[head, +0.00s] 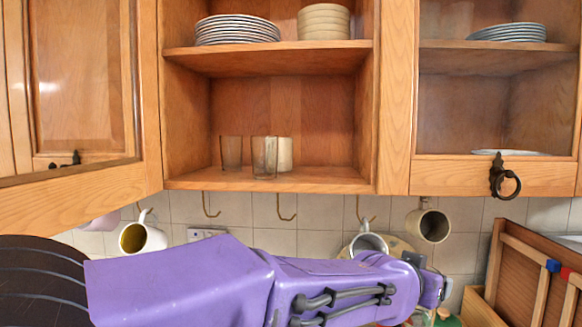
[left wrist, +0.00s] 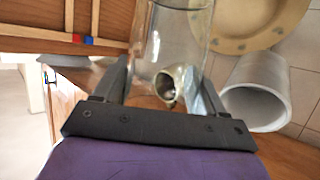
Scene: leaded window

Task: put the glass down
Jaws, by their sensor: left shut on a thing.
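In the left wrist view a clear glass (left wrist: 165,35) sits between the two fingers of my left gripper (left wrist: 163,72), which is shut on it. Its upper part runs out of the picture. A small metallic or cream round shape shows at its lower end, and I cannot tell what it is. In the head view my purple left arm crosses the lower middle below the cabinet. It hides the held glass and most of the gripper. My right gripper is in neither view.
The open cabinet shelf (head: 320,181) holds two glasses (head: 264,157) and a cream cup, with free room at right. Its left door (head: 80,180) stands open. Mugs (head: 428,224) hang from hooks below.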

